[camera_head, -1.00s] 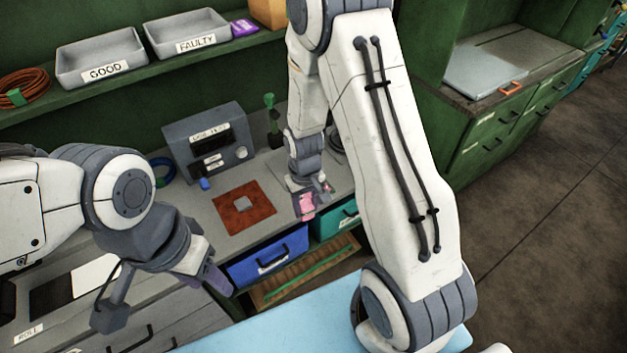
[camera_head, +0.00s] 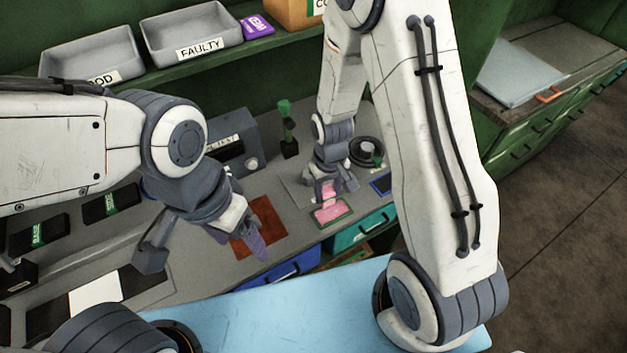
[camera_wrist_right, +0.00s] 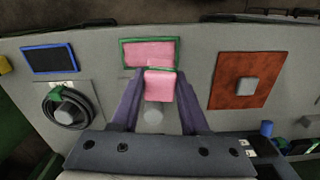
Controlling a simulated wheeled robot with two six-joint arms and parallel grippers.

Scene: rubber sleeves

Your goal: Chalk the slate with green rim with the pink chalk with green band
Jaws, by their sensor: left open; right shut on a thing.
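The slate with green rim (camera_head: 344,211) lies flat on the bench; its face is pink. It also shows in the right wrist view (camera_wrist_right: 150,41). My right gripper (camera_head: 328,189) is shut on the pink chalk with green band (camera_wrist_right: 160,88), a pink block between its two purple fingers. The chalk is at the slate's near edge and overlaps its rim in the right wrist view; I cannot tell whether they touch. Only a thin green line shows at the chalk's far end. My left gripper (camera_head: 254,238) is open and empty, above the bench's front part near the red-brown mat.
A slate with blue rim (camera_wrist_right: 49,59) has a dark face. The red-brown mat (camera_wrist_right: 228,90) bears a grey block (camera_wrist_right: 246,86). A round dark device (camera_head: 364,149) stands behind the slates, and a green-handled tool (camera_head: 286,120) stands upright. Shelf trays (camera_head: 192,35) are above.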

